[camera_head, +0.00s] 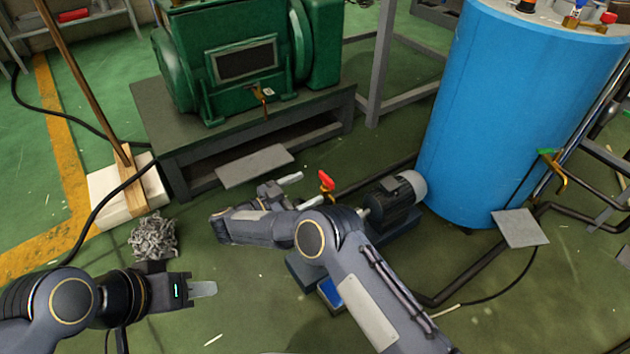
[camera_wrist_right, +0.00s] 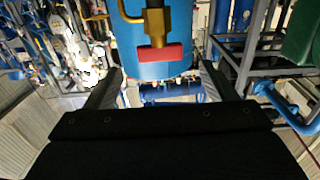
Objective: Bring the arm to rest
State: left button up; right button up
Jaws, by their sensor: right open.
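My right gripper (camera_head: 302,191) is open, its two pale fingers spread apart, low over the floor in front of the green machine's bench. A valve with a red handle (camera_head: 326,181) shows just past its fingertips. In the right wrist view the fingers of my right gripper (camera_wrist_right: 160,82) stand apart, with a red valve handle (camera_wrist_right: 158,56) on a brass body ahead of them; I see no contact. My left gripper (camera_head: 203,289) is at the lower left, pointing right, with nothing visible in it. Its fingers overlap from this side, so its opening is hidden.
A green machine (camera_head: 240,62) stands on a dark metal bench (camera_head: 205,160). A blue tank (camera_head: 490,110) stands at the right. A dark motor (camera_head: 393,203) sits behind my right arm.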

jog(key=shift+s+a, duration=0.15)
jog(key=shift+a, duration=0.1)
dwell(0.3)
